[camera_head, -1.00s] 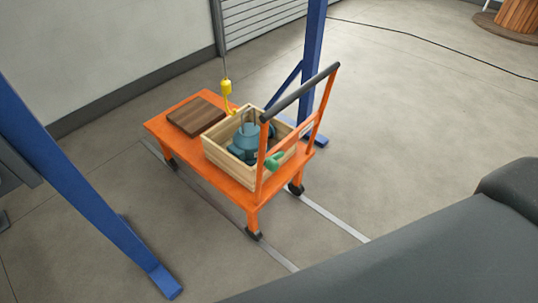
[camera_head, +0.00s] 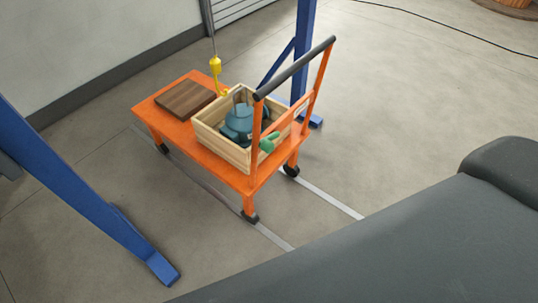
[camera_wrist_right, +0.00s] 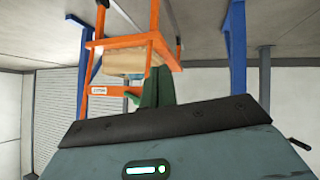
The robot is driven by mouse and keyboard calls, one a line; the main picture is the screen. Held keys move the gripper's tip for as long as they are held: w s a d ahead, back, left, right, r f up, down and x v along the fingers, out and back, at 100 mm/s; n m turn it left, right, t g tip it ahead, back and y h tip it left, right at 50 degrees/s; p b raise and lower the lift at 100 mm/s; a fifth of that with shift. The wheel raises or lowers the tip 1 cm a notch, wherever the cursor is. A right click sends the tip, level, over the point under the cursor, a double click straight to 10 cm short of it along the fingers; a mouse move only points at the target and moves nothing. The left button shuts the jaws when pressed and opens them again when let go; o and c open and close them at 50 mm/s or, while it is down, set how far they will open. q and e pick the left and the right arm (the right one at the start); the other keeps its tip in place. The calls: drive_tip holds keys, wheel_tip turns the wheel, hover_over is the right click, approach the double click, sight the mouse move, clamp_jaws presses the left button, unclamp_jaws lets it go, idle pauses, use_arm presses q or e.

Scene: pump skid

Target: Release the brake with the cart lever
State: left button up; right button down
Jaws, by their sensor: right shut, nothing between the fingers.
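The orange cart (camera_head: 225,172) stands on the floor in the head view, its black push bar (camera_head: 295,68) raised at the right end. A green lever (camera_head: 268,143) shows by the handle frame, next to the crate. The cart also shows upside down in the right wrist view (camera_wrist_right: 120,42). There, the dark green fingers of my right gripper (camera_wrist_right: 157,72) are together and empty, in front of the cart frame. They partly cover the lever area, and I see no clear contact. No gripper shows in the head view; my left gripper is out of view.
A wooden crate (camera_head: 205,137) with a teal pump (camera_head: 240,120) and a brown board (camera_head: 186,99) sit on the cart. A yellow hook (camera_head: 216,67) hangs above. Blue gantry legs (camera_head: 80,190) (camera_head: 304,50) stand either side. Floor strips run under the cart; open floor lies right.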

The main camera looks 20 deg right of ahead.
drive_tip(key=w+d+f+n+t+b, duration=0.2)
drive_tip(key=w+f+n+b, duration=0.15)
drive_tip(key=w+n, duration=0.25)
drive_tip(key=w+d+f+n+t+b, duration=0.2)
drive_tip(key=w+n+b, duration=0.3)
drive_tip(key=w, duration=0.2)
use_arm(q)
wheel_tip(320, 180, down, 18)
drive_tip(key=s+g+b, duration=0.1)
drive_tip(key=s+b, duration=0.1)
drive_tip(key=b, duration=0.8)
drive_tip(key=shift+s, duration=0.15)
use_arm(e)
drive_tip(key=w+r+n+t+y, duration=0.2)
drive_tip(key=w+n+t+y, duration=0.2)
drive_tip(key=w+n, duration=1.1)
drive_tip(key=n+y, duration=0.2)
drive_tip(key=n, duration=0.2)
drive_tip(key=shift+w+y, duration=0.25)
drive_tip(key=shift+y, duration=0.05)
use_arm(q)
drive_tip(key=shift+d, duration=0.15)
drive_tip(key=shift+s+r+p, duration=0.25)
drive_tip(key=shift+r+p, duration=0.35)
drive_tip(key=shift+p, duration=0.25)
use_arm(e)
drive_tip(key=w+a+r, duration=0.2)
drive_tip(key=w+r, duration=0.3)
drive_tip(key=w, duration=0.5)
drive_tip(key=shift+a, duration=0.2)
